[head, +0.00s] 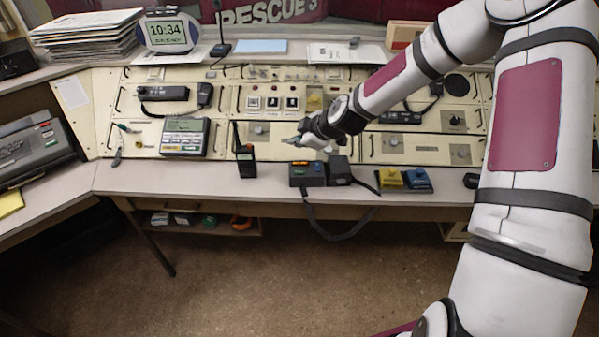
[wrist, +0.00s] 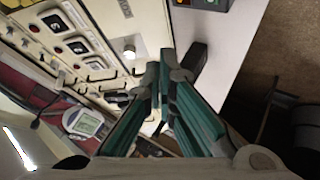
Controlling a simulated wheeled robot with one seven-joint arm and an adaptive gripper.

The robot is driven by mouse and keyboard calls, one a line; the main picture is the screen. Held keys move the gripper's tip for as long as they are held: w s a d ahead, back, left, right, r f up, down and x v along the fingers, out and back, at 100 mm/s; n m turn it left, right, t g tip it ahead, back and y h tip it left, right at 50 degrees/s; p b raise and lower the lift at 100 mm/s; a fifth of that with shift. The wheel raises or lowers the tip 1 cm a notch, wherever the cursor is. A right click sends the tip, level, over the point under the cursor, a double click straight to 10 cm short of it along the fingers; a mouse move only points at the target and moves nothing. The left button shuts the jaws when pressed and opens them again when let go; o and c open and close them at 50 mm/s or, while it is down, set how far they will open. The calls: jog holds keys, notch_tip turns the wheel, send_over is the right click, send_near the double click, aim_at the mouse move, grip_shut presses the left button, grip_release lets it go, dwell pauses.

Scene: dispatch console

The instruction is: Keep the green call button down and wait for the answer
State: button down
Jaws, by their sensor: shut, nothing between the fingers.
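A small dark box with a lit orange display (head: 307,173) stands near the console's front edge. A greenish patch shows on its face, too small to tell if it is the green call button. In the wrist view a dark box with small red and green parts (wrist: 212,5) is cut off by the top edge. My gripper (head: 291,141) is above and behind the lit box in the head view, apart from it as far as I can tell. In the wrist view its teal fingers (wrist: 164,62) are together and empty. No pressed button shows.
A handheld radio (head: 245,163) stands left of the lit box, and a dark block (head: 339,170) with a cable stands right of it. Yellow (head: 389,179) and blue (head: 417,180) boxes are further right.

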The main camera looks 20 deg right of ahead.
aim_at(298, 173)
jog(key=shift+f+b, duration=2.05)
jog(key=shift+f, duration=2.05)
jog(key=shift+f, duration=0.2)
jog(key=shift+f, duration=0.25)
jog(key=shift+f+b, duration=0.4)
jog(key=shift+b, duration=0.05)
jog(key=shift+r, duration=0.15)
dwell(0.8)
jog(key=shift+r+p, duration=0.5)
jog(key=shift+r, duration=0.25)
jog(key=shift+r+p, duration=1.35)
jog(key=shift+r, duration=1.1)
